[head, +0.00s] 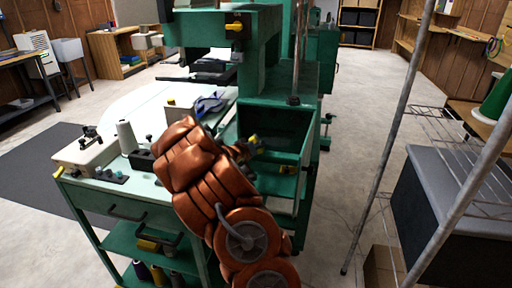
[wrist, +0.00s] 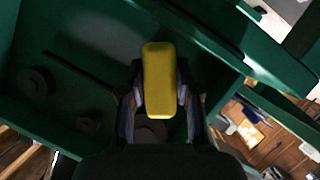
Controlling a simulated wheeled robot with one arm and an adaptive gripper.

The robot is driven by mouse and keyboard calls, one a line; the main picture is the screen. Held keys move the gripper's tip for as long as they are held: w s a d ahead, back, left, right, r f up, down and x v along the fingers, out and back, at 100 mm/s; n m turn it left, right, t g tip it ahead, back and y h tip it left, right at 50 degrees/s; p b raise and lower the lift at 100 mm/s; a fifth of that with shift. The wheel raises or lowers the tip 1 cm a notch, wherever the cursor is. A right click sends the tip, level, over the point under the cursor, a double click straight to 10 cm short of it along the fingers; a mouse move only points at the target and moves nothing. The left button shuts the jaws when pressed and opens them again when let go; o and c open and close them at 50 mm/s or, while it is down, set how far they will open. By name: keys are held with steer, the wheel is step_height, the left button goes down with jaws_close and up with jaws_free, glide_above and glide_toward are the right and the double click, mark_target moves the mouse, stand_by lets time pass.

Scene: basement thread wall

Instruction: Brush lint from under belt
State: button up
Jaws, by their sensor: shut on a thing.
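My gripper (head: 250,148) is at the open front of the green machine housing (head: 302,128), reaching in from the left. In the wrist view my gripper (wrist: 160,95) is shut on a yellow rounded grip (wrist: 159,78). The grip also shows in the head view, partly behind the fingers. I cannot tell whether it is the brush's handle or a part of the machine; no bristles show. The dark housing interior (wrist: 95,40) lies beyond it, with round dark parts (wrist: 35,80) at the left. No belt or lint can be made out.
A pale worktable (head: 140,192) with a white cone (head: 127,137) and small tools stands left of my arm. A metal pole (head: 385,150) and a dark grey-topped box (head: 440,185) stand at the right. Bare floor lies between the machine and the pole.

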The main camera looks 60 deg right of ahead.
steer(key=shift+w+d+p, duration=0.3)
steer(key=shift+d+p, duration=0.5)
steer(key=shift+p, duration=0.15)
stand_by(0.4)
steer(key=shift+s+d+f+b, duration=0.1)
steer(key=shift+s+d+b, duration=0.15)
steer(key=shift+s+b, duration=0.55)
steer(key=shift+s+d+b, duration=0.3)
steer(key=shift+s+b, duration=0.1)
steer(key=shift+s, duration=0.4)
steer(key=shift+s+d+b, duration=0.35)
steer(key=shift+s+b, duration=0.1)
steer(key=shift+s, duration=0.35)
steer(key=shift+s+d+b, duration=0.3)
steer(key=shift+s+b, duration=0.1)
steer(key=shift+s, duration=0.4)
steer(key=shift+s+d+b, duration=0.3)
steer(key=shift+s+b, duration=0.2)
steer(key=shift+s, duration=0.4)
steer(key=shift+s+d+r+b, duration=0.1)
steer(key=shift+s+d+b, duration=0.2)
steer(key=shift+s, duration=0.45)
steer(key=shift+s+d+r+b, duration=0.15)
steer(key=shift+s+d, duration=0.2)
steer(key=shift+s, duration=0.45)
steer(key=shift+s+d+f+b, duration=0.1)
steer(key=shift+s+d+b, duration=0.2)
steer(key=shift+s, duration=0.45)
steer(key=shift+r, duration=0.1)
